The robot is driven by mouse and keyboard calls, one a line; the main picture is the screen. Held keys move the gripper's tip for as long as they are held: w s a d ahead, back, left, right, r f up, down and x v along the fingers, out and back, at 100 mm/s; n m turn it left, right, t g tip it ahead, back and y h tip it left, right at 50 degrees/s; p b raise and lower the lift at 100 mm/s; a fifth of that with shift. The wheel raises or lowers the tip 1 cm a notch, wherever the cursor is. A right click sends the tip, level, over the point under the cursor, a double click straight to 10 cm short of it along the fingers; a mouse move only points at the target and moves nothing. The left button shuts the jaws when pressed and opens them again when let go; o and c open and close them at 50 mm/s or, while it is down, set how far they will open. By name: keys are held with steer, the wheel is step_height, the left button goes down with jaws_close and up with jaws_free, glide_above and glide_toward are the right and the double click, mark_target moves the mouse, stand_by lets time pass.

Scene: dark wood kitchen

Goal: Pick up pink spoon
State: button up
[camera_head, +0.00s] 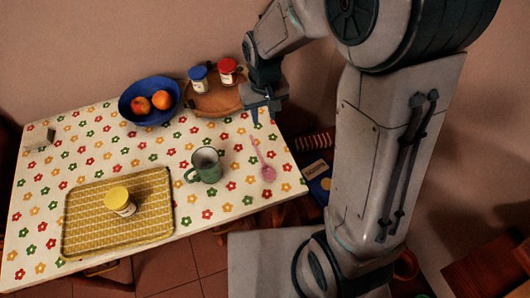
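The pink spoon (267,171) lies on the flowered tablecloth (120,155) near the table's right edge. Its bowl end points toward the front and its handle runs up and to the left. My gripper (265,116) is above the table's back right part, beyond the spoon's handle end and apart from it. Its fingers point down and look spread with a gap between them. I see nothing held between them.
A green mug (205,165) stands left of the spoon. A round wooden board (215,104) with a blue-lidded jar (200,78) and a red-lidded jar (228,71) is behind. A blue fruit bowl (133,91) and a yellow tray (88,236) with a yellow-lidded jar (120,200) stand farther left.

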step_height(320, 180, down, 3)
steer(key=w+a, duration=0.1)
steer(key=a, duration=0.1)
glide_above(258, 151)
steer(key=f, duration=0.8)
steer(key=shift+a, duration=0.2)
steer(key=shift+d+f+p, duration=0.2)
steer(key=shift+f+p, duration=0.55)
steer(key=shift+f, duration=2.35)
jaws_close()
